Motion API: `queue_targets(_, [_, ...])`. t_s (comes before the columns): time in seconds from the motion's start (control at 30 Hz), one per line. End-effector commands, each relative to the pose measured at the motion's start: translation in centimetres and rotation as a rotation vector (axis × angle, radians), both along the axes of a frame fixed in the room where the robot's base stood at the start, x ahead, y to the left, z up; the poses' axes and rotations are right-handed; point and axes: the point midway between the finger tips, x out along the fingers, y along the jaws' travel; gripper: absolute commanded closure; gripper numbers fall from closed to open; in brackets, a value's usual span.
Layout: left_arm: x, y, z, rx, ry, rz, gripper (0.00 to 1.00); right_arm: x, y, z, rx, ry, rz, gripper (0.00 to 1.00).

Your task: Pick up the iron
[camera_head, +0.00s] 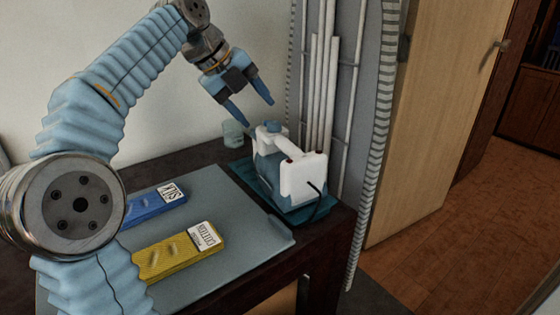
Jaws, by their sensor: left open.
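The iron (297,180) is white and blue-grey with a dark cord. It rests on a teal mat (243,172) at the right end of the dark table. My left gripper (252,110) is open and empty. Its two blue fingers point down and to the right, above the iron and apart from it. The left arm comes in from the left edge and arches over the table. My right gripper does not show.
A grey ironing board (205,262) holds a blue packet (152,202) and a yellow packet (178,252). A small pale cup (233,134) stands behind the iron. White pipes (318,95) rise close behind the iron. A wooden door (432,110) and open floor lie to the right.

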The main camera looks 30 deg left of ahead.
Motion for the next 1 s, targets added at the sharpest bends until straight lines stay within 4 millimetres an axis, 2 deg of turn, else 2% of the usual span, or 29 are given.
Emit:
queue_targets(0.3, [3.0, -1.8, -5.5, 0.000, 0.005, 0.000, 0.41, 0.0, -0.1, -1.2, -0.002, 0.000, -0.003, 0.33])
queue_targets(0.57, [4.3, -2.4, -7.4, 0.000, 0.004, 0.000, 0.41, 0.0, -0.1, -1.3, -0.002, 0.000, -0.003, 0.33])
queue_targets(0.8, [6.4, -3.2, -10.4, 0.000, 0.003, -0.001, 0.41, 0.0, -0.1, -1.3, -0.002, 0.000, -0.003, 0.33])
queue_targets(1.0, [6.8, -3.4, -11.0, -0.001, 0.002, 0.000, 0.41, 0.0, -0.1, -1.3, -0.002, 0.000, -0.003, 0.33])
